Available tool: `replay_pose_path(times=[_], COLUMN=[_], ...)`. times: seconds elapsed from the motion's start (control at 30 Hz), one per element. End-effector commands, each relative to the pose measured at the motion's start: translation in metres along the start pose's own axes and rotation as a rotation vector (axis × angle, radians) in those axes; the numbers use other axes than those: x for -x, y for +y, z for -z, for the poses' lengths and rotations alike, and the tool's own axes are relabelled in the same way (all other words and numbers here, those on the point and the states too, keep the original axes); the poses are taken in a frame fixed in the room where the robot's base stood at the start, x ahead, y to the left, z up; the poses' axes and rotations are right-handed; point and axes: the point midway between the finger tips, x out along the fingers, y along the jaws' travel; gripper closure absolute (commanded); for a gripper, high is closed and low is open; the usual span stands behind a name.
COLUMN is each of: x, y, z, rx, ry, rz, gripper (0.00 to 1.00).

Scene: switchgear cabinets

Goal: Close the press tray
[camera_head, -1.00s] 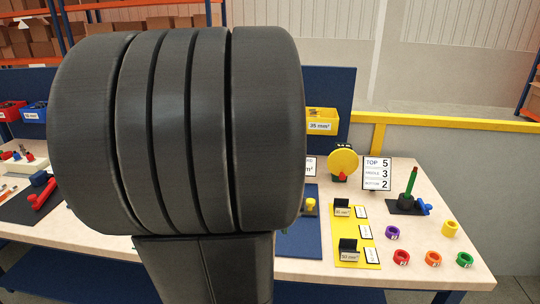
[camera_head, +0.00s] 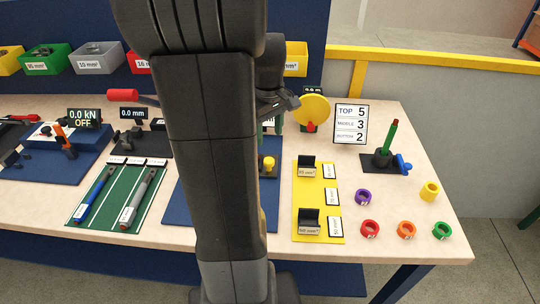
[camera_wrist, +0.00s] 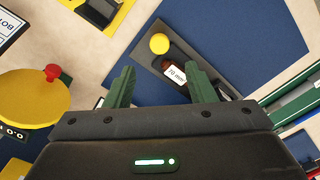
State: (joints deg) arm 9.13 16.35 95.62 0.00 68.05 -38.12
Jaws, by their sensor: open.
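The press tray (camera_wrist: 180,66) is a dark sliding piece with a round yellow knob (camera_wrist: 159,43) and a "70 mm²" label, on a blue mat, in the wrist view. In the head view its yellow knob (camera_head: 268,164) shows just right of my arm; the rest of the press is mostly hidden behind the arm. My gripper (camera_wrist: 159,72) has two green fingers, spread apart with nothing between them. The knob lies beyond the fingertips, apart from them. Whether the tray is out or in is hard to tell.
A yellow disc with a red knob (camera_wrist: 53,72) stands left in the wrist view. The head view shows a yellow board with black holders (camera_head: 319,237), several coloured rings (camera_head: 406,230), a peg stand (camera_head: 383,157) and a number sign (camera_head: 350,124) at right. A green mat (camera_head: 118,193) with tools lies left.

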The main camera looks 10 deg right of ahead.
Motion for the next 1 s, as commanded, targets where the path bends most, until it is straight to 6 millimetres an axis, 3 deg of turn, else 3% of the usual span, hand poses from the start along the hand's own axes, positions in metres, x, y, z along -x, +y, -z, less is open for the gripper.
replay_pose_path(times=[0.2,0.4,0.6,0.87,0.9,1.0], x=[-0.049,-0.081,-0.095,-0.097,-0.097,-0.097], y=[-0.001,-0.001,0.0,0.0,0.0,0.0], z=[-0.001,-0.001,0.0,0.0,0.0,0.0], rx=[0.0,0.0,0.0,-0.001,-0.001,-0.001], ry=[-0.005,-0.004,0.0,0.0,0.0,0.0], rz=[0.004,0.003,0.0,0.0,0.0,0.0], gripper=[0.5,0.5,0.5,0.5,0.52,0.72])
